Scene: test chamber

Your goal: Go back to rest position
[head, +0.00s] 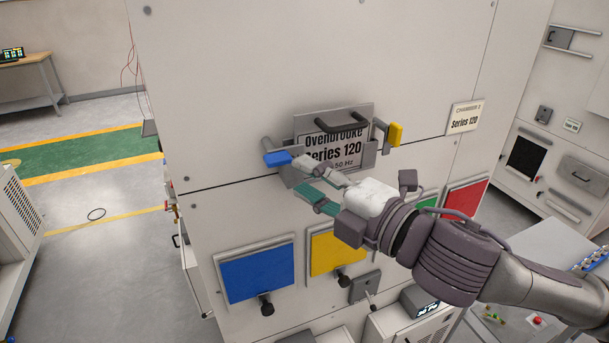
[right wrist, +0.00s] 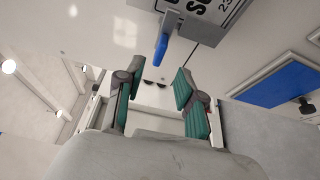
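My right gripper (head: 300,177) reaches in from the right in the head view, in front of the chamber's labelled plate. Its fingers are spread, with nothing between them. A blue-ended lever (head: 277,158) sits at the plate's left side, just beyond the fingertips. In the right wrist view, my right gripper (right wrist: 158,72) shows two green-padded fingers apart. The blue lever end (right wrist: 161,48) lies ahead of them, and I cannot tell whether they touch. My left gripper is in neither view.
The chamber wall (head: 230,100) stands close ahead. A yellow-ended lever (head: 395,134) is at the plate's right. Blue (head: 257,278), yellow (head: 337,251) and red (head: 465,198) panels sit lower. A grey table (head: 545,250) stands at right. Open floor (head: 110,250) lies left.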

